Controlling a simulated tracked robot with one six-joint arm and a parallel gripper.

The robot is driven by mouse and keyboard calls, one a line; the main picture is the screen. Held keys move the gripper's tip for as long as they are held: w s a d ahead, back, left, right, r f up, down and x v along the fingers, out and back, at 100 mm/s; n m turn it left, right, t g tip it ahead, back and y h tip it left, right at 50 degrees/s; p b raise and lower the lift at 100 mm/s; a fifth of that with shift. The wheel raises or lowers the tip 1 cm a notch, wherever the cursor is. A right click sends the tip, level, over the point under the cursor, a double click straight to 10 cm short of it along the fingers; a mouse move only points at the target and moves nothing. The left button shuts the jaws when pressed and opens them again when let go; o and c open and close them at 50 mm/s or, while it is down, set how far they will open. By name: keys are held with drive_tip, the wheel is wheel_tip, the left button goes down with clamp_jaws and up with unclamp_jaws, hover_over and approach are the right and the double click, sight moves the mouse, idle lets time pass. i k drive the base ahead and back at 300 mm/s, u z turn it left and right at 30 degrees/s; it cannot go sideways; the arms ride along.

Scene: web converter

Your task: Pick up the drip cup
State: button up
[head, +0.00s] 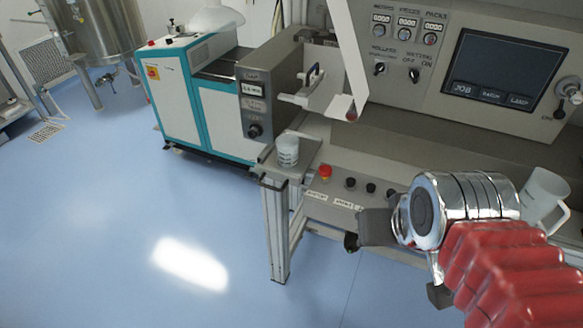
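Two white cups are in the head view, and I cannot tell for sure which is the drip cup. One small white cup (288,150) with faint markings stands upright on a small grey ledge at the machine's left front corner. A larger white cup with a handle (543,192) is at the right, tilted in the picture and partly hidden behind my chrome wrist and red sleeve. My gripper (408,262) is in front of the machine's control strip, to the right of the small cup and apart from it. Dark gripper parts show, but their opening is unclear.
The control strip carries a red button (325,172) and black knobs (350,183). A white web (347,50) hangs above the ledge, beside a grey control box (255,105). A teal-and-white cabinet (185,95) stands behind. The blue floor (110,230) at left is clear.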

sight(287, 145)
drive_tip(key=k, duration=0.75)
drive_tip(key=u, duration=0.9)
drive_tip(key=i, duration=1.45)
drive_tip(key=u, duration=0.1)
